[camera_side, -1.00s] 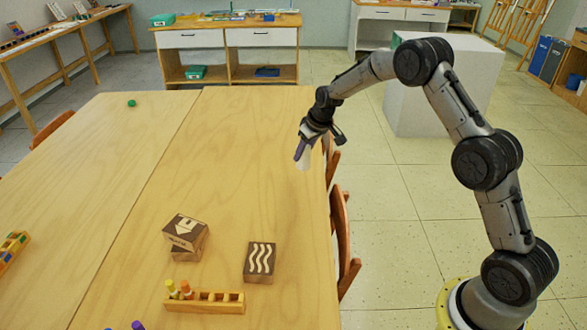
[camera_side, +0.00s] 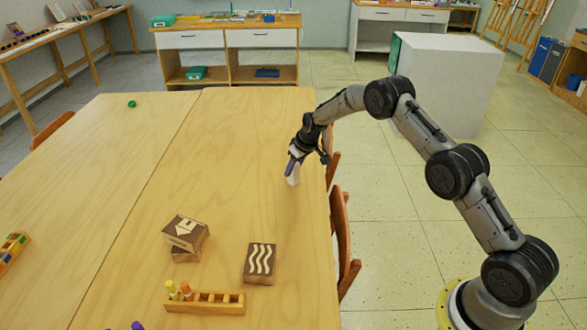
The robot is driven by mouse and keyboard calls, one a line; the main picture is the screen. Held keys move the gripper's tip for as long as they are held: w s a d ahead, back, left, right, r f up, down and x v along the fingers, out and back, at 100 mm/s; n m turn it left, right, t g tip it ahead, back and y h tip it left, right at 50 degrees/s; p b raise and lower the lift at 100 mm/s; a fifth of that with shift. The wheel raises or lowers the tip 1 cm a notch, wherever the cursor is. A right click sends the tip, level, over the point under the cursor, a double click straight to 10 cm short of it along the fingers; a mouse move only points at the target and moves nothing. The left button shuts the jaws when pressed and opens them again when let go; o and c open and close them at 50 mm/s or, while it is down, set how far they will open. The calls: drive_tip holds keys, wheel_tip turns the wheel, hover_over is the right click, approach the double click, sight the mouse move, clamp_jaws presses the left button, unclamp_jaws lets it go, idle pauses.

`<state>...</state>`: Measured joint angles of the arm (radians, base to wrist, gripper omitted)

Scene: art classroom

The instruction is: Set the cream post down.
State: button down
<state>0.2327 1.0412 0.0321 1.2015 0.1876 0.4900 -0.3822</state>
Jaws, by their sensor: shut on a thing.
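My gripper (camera_side: 293,162) is over the right part of the wooden table (camera_side: 235,135), near its right edge. It is shut on the cream post (camera_side: 293,179), a small pale piece that hangs below the fingers. The post looks close to the tabletop, but I cannot tell whether its lower end touches it. The upper part of the post is hidden by the fingers.
Two stacked brown blocks (camera_side: 186,233) and a block with wavy lines (camera_side: 259,263) stand nearer the camera. A wooden rack (camera_side: 210,301) with coloured pegs is in front of them. A small green thing (camera_side: 132,104) lies far left. The table around my gripper is clear.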

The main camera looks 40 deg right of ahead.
drive_tip(key=shift+f, duration=0.15)
drive_tip(key=shift+c, duration=2.4)
unclamp_jaws()
drive_tip(key=v, duration=1.2)
drive_tip(key=shift+r, duration=0.3)
drive_tip(key=s+a+r, duration=0.4)
drive_tip(key=s+r, duration=0.4)
drive_tip(key=r, duration=0.1)
drive_tip(key=s+a+r, duration=0.5)
drive_tip(key=s+r, duration=0.3)
drive_tip(key=s, duration=0.1)
drive_tip(key=s+a, duration=0.2)
drive_tip(key=s, duration=1.1)
drive_tip(key=s+a+t, duration=0.1)
drive_tip(key=s+a, duration=0.1)
drive_tip(key=s, duration=1.1)
drive_tip(key=shift+s+a, duration=0.15)
drive_tip(key=shift+s, duration=0.05)
